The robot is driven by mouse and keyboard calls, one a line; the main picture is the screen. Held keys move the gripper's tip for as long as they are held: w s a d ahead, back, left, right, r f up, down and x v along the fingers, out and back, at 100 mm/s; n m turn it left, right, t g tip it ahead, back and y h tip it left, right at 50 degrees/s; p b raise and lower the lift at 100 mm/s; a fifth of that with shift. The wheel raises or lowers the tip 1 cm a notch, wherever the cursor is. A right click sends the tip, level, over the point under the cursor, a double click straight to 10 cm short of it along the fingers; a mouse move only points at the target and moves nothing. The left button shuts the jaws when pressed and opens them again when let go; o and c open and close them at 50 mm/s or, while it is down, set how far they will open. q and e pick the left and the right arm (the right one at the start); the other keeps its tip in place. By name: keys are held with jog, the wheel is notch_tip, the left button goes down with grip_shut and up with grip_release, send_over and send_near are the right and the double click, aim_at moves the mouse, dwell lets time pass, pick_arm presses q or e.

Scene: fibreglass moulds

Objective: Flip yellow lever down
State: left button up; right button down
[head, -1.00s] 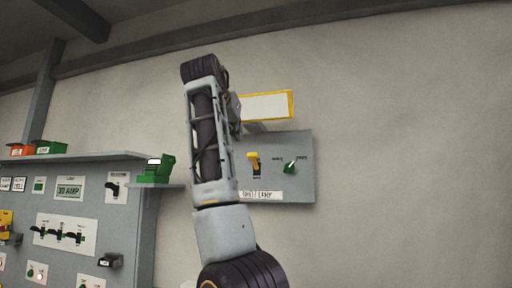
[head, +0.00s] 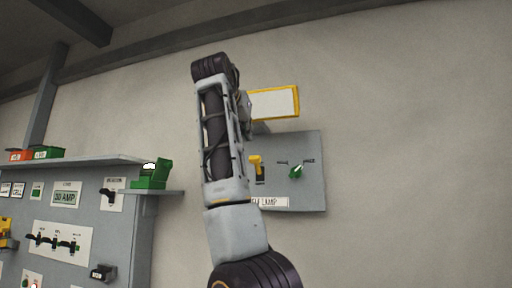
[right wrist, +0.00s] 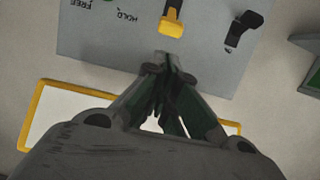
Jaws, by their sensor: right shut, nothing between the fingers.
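The yellow lever (head: 256,163) sticks out from the grey wall panel (head: 312,190), with its yellow tip towards the panel's top and a black slot below it. In the right wrist view, which looks at the panel upside down, the yellow lever (right wrist: 172,22) is at the top centre. My right gripper (right wrist: 163,58) is shut and empty. Its fingertips appear close to the lever, on the side of the panel's top edge, with a visible gap between them in the picture. In the head view my right arm mostly hides this gripper. My left gripper is not in view.
A green knob (head: 296,172) is right of the lever. A black switch (right wrist: 242,30) sits on its other side, hidden by my arm in the head view. A yellow-framed white board (head: 273,104) juts above the panel. A shelf (head: 90,161) and another switch panel stand left.

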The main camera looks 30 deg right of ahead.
jog(key=p, duration=0.2)
send_over(257, 165)
jog(key=s+a, duration=0.1)
jog(key=shift+s+f, duration=0.15)
jog(key=shift+f, duration=1.2)
jog(key=shift+a+f, duration=0.1)
jog(key=shift+f, duration=0.05)
